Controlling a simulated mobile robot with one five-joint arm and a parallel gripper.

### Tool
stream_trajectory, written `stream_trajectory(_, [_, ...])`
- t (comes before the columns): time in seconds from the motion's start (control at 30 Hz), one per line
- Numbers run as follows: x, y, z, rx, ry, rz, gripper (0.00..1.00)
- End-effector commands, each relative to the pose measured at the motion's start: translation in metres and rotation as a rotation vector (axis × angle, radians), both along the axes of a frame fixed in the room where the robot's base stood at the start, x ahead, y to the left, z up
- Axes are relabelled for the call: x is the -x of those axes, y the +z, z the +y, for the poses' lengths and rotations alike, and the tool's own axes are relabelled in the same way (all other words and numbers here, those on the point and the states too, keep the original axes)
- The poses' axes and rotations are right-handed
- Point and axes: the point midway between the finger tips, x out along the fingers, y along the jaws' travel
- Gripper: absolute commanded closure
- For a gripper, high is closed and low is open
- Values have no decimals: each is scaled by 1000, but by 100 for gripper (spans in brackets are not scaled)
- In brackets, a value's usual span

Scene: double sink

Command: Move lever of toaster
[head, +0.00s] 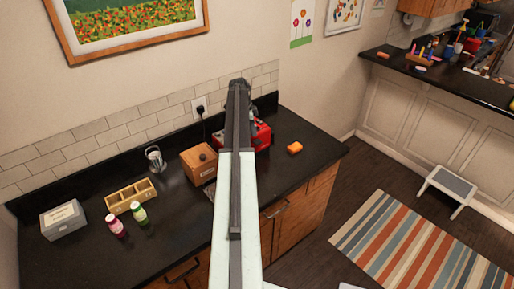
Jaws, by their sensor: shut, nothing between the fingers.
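The red toaster (263,134) stands on the black counter (300,160), near the wall and toward the counter's right end.
A wooden box (198,164) stands just left of the toaster, and an orange item (294,148) lies to its right. Farther left are a metal jug (154,158), a wooden tray (130,196), two small bottles and a grey box (63,220). A plugged outlet (200,107) is behind.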

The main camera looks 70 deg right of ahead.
Motion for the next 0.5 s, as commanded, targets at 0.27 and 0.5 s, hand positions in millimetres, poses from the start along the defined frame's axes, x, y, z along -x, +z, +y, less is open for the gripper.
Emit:
stream_trajectory(0.27, [8,-36,-4,0,0,0,100])
stream_trajectory(0.5, [9,-34,-4,0,-1,0,100])
